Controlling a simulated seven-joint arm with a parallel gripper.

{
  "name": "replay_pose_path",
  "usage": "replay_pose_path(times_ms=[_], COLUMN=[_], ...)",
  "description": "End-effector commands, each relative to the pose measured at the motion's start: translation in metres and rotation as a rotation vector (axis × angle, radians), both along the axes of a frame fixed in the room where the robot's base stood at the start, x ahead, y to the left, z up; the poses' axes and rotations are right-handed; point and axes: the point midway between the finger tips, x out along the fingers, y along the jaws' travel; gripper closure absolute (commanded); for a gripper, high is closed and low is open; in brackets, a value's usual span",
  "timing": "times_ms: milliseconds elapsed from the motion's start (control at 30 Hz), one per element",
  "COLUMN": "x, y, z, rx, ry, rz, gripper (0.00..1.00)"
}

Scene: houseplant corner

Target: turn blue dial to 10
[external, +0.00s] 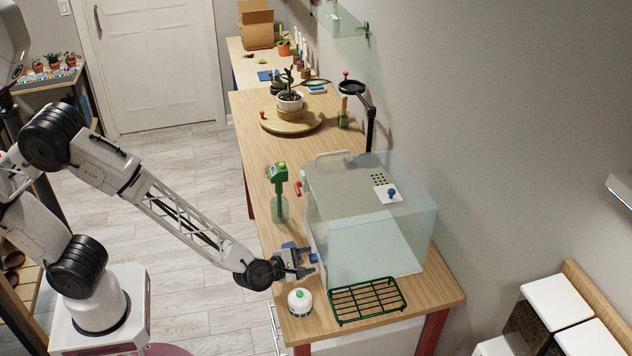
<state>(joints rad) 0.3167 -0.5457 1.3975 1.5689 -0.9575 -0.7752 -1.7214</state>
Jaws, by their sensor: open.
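A clear glass case (360,240) with a pale top stands on the wooden table. A small blue dial (392,193) sits on a white plate on the case's top; its setting is too small to read. Another small blue part (314,258) shows low at the case's left face, close to my fingers; I cannot tell whether it is a second dial. My gripper (304,260) is open at the table's left edge, beside that face and well below the top dial. I cannot tell whether the fingers touch anything.
A white round container with a green top (300,301) and a green wire rack (367,300) stand in front of the case. A red-tipped part (299,188) and white handle (333,155) are on the case.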

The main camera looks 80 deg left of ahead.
Motion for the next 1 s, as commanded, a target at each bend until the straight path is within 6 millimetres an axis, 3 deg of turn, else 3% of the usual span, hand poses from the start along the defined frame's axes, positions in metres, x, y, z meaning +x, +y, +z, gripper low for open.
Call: replay_pose_path(times_ms=[267,600,1000], x=[0.0005,0.0005,0.0004], y=[0.0004,0.0004,-0.0001], z=[-0.0004,-0.0002,-0.0016], rx=[0.000,0.000,0.103], ry=[0.000,0.000,0.000], rz=[0.000,0.000,0.001], gripper=[0.44,0.93,0.93])
